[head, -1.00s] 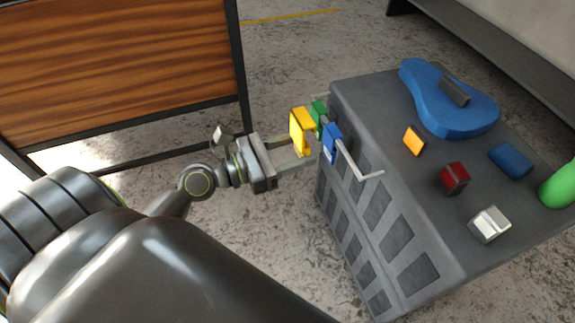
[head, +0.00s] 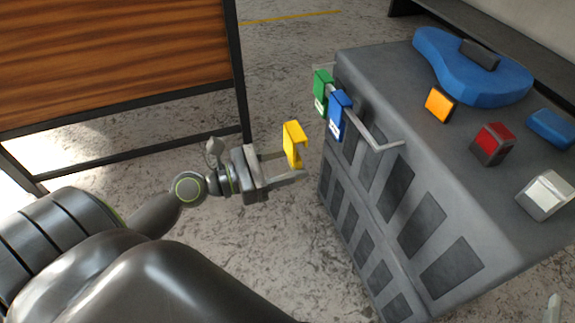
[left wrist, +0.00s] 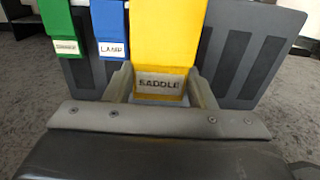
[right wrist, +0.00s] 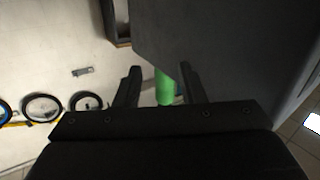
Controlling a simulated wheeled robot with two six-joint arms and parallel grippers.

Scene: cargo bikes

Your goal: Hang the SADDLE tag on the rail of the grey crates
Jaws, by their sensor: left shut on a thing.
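The yellow SADDLE tag (head: 293,146) has a hooked top, and its label reads SADDLE in the left wrist view (left wrist: 160,85). My left gripper (head: 283,167) is shut on it, holding it upright in the air, left of the grey crates (head: 350,170) and apart from the rail. The pale rail (head: 368,134) runs along the crates' upper side. A green tag (head: 322,92) and a blue tag (head: 337,114) hang at its far part; the near part is bare. My right gripper (right wrist: 158,88) is open, with a green object (right wrist: 165,88) showing between its fingers; contact is unclear.
On the crate top lie a blue saddle-shaped piece (head: 470,75), an orange block (head: 439,105), a red block (head: 492,144), a white-grey block (head: 546,196) and a blue block (head: 552,128). A wooden panel (head: 110,60) stands at left. Floor between panel and crates is open.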

